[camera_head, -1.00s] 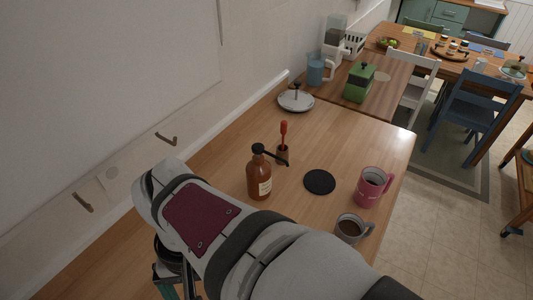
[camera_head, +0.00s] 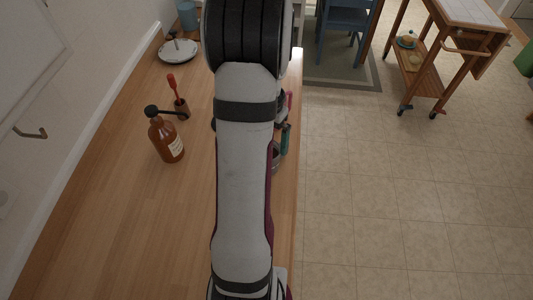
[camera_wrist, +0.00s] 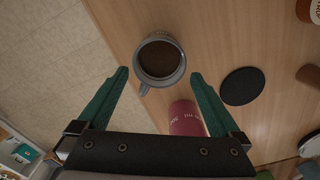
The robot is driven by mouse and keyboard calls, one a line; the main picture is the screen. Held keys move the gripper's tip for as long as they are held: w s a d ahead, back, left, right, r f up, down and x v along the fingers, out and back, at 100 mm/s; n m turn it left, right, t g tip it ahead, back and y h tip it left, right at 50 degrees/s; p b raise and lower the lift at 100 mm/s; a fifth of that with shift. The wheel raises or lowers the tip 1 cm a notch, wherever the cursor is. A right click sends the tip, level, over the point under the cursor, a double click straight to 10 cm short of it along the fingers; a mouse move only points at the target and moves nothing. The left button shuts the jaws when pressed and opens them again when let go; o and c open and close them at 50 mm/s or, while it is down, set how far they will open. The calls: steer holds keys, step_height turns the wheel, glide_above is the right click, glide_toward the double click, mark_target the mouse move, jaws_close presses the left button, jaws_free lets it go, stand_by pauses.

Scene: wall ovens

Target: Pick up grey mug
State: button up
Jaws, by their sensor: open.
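The grey mug (camera_wrist: 160,62) holds a dark liquid and stands on the wooden counter (camera_wrist: 215,40). In the wrist view it lies just beyond and between the fingertips, its handle pointing down and left. In the head view only a sliver of the grey mug (camera_head: 275,158) shows beside my arm. My gripper (camera_wrist: 158,75) is open with green fingers, above the mug and holding nothing. In the head view a bit of a green finger (camera_head: 286,138) shows; my arm hides the rest.
A brown pump bottle (camera_head: 166,138) and a red-handled tool (camera_head: 173,88) stand on the left. The counter edge drops to the tiled floor (camera_head: 400,190).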

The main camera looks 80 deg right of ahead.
step_height(320, 180, down, 8)
steer(key=shift+s+d+r, duration=0.15)
steer(key=shift+r, duration=0.05)
jaws_close()
stand_by(0.4)
